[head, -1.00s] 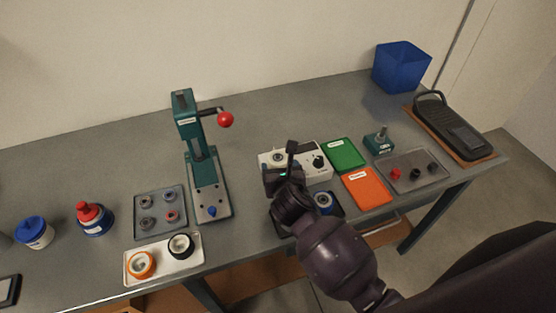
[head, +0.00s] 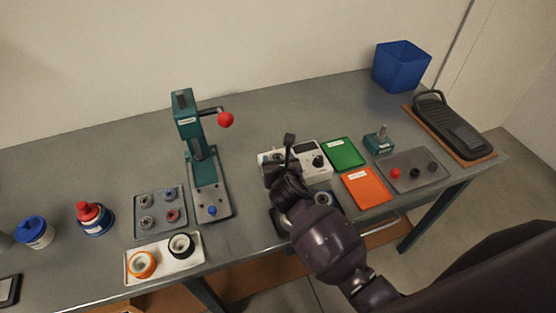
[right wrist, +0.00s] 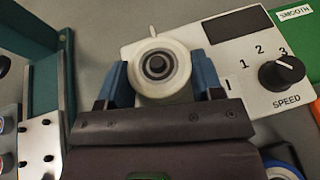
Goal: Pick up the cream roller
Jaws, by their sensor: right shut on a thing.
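The cream roller (right wrist: 157,72) shows end-on in the right wrist view, a pale ring with a dark centre. It is at the left end of a white device with a speed knob (head: 300,160). My right gripper (right wrist: 160,80) is shut on the roller, with one blue finger on each side of it. In the head view my right gripper (head: 278,168) covers most of the roller. I cannot tell whether the roller is clear of the device. My left gripper is not in view.
A teal press (head: 190,140) with a red-knobbed lever stands to the left. Green (head: 343,153) and orange (head: 367,188) pads lie to the right of the device. A grey tray of small parts (head: 140,205) lies left of the press. The rear of the table is mostly clear.

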